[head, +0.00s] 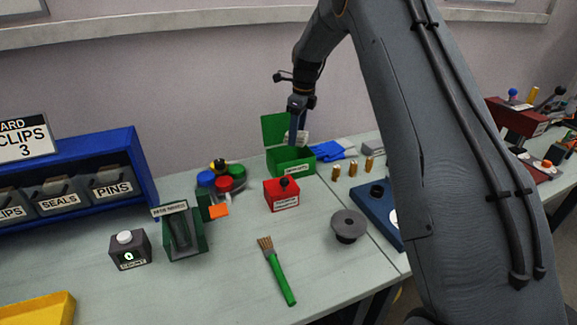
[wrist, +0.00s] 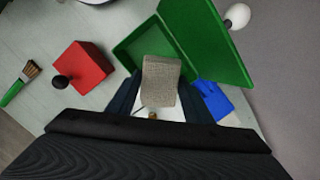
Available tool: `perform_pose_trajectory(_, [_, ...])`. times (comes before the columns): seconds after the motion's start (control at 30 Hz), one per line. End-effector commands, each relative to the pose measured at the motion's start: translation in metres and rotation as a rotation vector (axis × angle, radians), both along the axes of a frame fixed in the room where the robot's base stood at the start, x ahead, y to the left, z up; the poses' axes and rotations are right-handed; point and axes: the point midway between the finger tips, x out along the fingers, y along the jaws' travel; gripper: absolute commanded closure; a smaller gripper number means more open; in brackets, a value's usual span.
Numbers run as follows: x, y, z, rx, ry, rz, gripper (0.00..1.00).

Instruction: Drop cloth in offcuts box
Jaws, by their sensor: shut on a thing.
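The green box (head: 278,165) stands at the back of the bench with its lid (head: 274,128) raised; the label on its front is too small to read surely. In the wrist view the box (wrist: 132,50) lies open under my gripper, and the visible part of its floor is bare. My gripper (wrist: 158,92) is shut on a grey-beige cloth (wrist: 160,76). The cloth hangs over the box opening and hides part of its inside. In the head view my gripper (head: 297,138) points down at the box, and a little of the pale cloth (head: 303,136) shows beside it.
A red box with a black knob (head: 281,194) stands just in front of the green box. A blue object (head: 328,151) lies to its right, near several brass cylinders (head: 352,168). Coloured round caps (head: 222,180) stand to its left. A green-handled brush (head: 279,275) lies nearer.

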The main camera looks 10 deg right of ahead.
Motion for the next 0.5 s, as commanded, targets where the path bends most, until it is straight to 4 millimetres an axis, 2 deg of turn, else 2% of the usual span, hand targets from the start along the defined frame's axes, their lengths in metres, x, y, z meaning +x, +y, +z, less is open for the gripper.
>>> perform_pose_trajectory(0.07, [0.0001,-0.0001,0.0004,0.0,0.0,0.0,0.78])
perform_pose_trajectory(0.1, [0.0001,-0.0001,0.0004,0.0,0.0,0.0,0.47])
perform_pose_trajectory(0.2, [0.0,-0.0001,0.0005,0.0,0.0,0.0,0.32])
perform_pose_trajectory(0.5, [0.0001,-0.0004,0.0019,0.0,0.0,0.0,0.32])
